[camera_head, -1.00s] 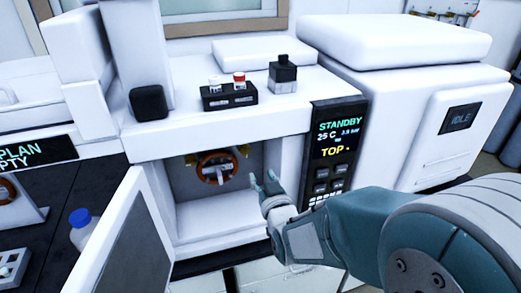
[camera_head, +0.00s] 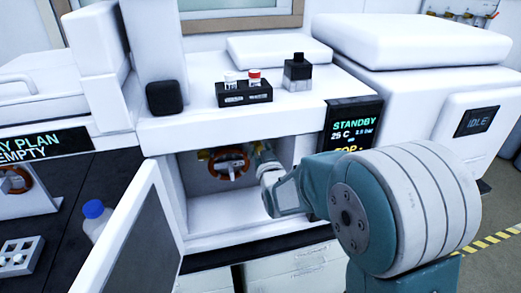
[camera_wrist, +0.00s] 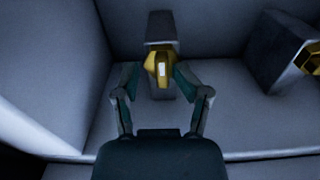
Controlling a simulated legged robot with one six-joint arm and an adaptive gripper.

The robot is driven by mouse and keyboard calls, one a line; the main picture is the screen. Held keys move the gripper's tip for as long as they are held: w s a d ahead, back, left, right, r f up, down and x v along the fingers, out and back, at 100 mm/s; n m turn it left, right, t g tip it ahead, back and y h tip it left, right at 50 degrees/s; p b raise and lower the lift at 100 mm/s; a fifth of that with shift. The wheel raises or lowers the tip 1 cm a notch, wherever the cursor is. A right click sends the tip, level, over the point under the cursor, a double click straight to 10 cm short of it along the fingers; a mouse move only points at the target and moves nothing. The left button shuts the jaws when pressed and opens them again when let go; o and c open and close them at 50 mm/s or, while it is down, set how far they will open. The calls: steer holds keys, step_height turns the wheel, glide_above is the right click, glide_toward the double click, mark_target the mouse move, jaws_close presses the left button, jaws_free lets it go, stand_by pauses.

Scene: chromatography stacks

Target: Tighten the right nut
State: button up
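The right nut is the brass one ahead of my gripper (camera_wrist: 158,84) in the wrist view (camera_wrist: 151,66); it sits on a grey block with a pale mark on its face. The two fingers are spread, one on each side of the nut, with a visible gap to it. The left nut (camera_head: 205,154) shows at the ring's upper left. A second brass nut (camera_wrist: 313,60) shows at the wrist view's right edge.
The orange-brown ring (camera_head: 229,163) stands at the compartment's back. The compartment floor (camera_head: 225,210) is clear. An open door (camera_head: 135,235) stands at its left. A vial rack (camera_head: 245,95) and dark bottle (camera_head: 297,72) stand on top. The display (camera_head: 352,128) reads STANDBY.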

steer(key=shift+a+f, duration=0.1)
steer(key=shift+a, duration=0.3)
steer(key=shift+c, duration=0.3)
steer(key=c, duration=0.6)
steer(key=shift+d, duration=0.15)
jaws_close()
steer(key=shift+d, duration=0.2)
